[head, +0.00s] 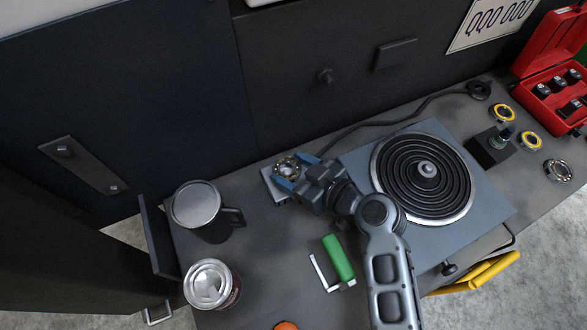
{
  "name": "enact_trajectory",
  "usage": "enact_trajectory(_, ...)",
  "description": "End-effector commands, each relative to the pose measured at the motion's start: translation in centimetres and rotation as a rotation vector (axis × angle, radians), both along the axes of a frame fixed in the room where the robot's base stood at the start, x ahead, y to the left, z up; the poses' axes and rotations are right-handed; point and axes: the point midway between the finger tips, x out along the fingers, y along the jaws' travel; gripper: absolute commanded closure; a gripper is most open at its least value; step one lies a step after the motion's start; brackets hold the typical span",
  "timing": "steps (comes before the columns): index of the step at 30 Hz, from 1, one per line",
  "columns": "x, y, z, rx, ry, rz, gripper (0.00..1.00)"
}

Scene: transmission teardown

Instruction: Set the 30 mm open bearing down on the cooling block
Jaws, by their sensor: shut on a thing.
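My gripper (292,171) is at the back of the bench, left of the hot plate, with its blue fingertips closed on an open bearing (285,166). The bearing is a metal ring with its balls showing, and the fingers partly cover it. The cooling block (267,175), a small grey metal block, is directly beneath, with only its left and front edges showing. The bearing appears over the block, but I cannot tell whether it touches the top.
A hot plate (380,159) with a coiled top stands right of my gripper. A lidded dark mug (197,205), a tin (211,284) and a green-handled tool (338,258) are left and in front. Other bearings (558,171) and a red case (541,72) lie far right.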

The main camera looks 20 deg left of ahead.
Motion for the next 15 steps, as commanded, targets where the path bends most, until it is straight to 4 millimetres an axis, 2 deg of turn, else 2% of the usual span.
enact_trajectory(13, 0.06, 0.01, -0.73, 0.002, -0.002, 0.0, 0.73)
enact_trajectory(14, 0.03, 0.01, -0.73, 0.001, -0.001, 0.0, 0.35)
enact_trajectory(15, 0.03, 0.01, -0.64, 0.001, -0.001, 0.0, 0.31)
